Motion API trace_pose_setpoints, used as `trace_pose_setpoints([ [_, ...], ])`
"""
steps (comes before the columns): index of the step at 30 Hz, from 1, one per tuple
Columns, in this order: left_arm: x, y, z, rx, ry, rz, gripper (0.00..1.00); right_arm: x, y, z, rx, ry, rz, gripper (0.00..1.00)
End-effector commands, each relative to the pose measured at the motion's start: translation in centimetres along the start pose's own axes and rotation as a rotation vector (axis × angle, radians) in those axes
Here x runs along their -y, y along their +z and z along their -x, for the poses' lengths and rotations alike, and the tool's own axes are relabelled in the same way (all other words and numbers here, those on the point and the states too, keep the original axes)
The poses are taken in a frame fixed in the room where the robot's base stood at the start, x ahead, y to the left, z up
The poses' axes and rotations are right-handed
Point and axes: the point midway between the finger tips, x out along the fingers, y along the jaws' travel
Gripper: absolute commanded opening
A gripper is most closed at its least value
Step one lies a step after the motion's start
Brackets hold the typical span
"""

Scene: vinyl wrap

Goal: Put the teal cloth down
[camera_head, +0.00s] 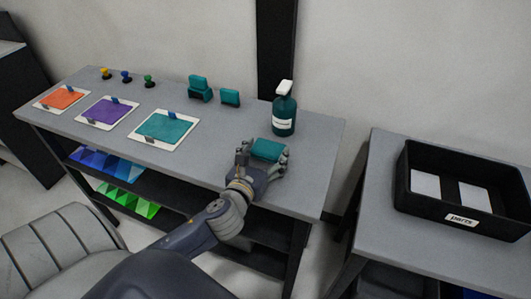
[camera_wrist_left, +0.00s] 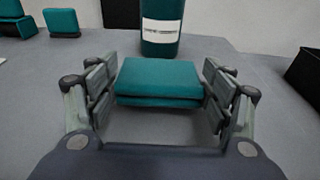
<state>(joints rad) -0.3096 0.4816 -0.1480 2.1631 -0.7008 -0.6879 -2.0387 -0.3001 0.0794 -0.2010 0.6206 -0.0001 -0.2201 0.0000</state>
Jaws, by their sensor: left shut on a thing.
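The teal cloth (camera_head: 267,149) is a small folded pad at the right part of the grey workbench. My left gripper (camera_head: 262,158) has its fingers on either side of it and is shut on it. In the left wrist view the cloth (camera_wrist_left: 159,82) sits between the two fingers of the gripper (camera_wrist_left: 160,92), lying level, close to the bench top. I cannot tell whether it touches the bench. My right gripper is not in view.
A teal spray bottle (camera_head: 284,112) with a white head stands just behind the cloth. Teal blocks (camera_head: 199,88) stand farther back. Boards with orange, purple and teal (camera_head: 166,128) sheets lie to the left. A black parts bin (camera_head: 425,210) is on the right table.

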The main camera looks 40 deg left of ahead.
Motion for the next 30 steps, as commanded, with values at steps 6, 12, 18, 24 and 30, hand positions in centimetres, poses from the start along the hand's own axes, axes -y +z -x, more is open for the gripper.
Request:
trace_pose_setpoints([
  [6, 0.0, -0.6, -0.1, 0.000, 0.000, -0.001, 0.56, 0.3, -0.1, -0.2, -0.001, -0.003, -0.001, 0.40],
  [12, 0.0, -1.2, -0.2, -0.001, 0.000, -0.001, 0.56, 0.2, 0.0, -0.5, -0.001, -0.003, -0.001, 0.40],
  [18, 0.0, -1.3, -0.2, -0.003, 0.000, 0.000, 0.92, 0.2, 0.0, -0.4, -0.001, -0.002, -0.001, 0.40],
  [24, 0.0, -1.4, -0.1, -0.005, 0.000, 0.000, 0.94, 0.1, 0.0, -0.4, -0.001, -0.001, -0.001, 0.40],
  [30, 0.0, -1.4, -0.1, -0.006, 0.000, 0.000, 0.94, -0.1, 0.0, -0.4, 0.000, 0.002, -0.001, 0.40],
])
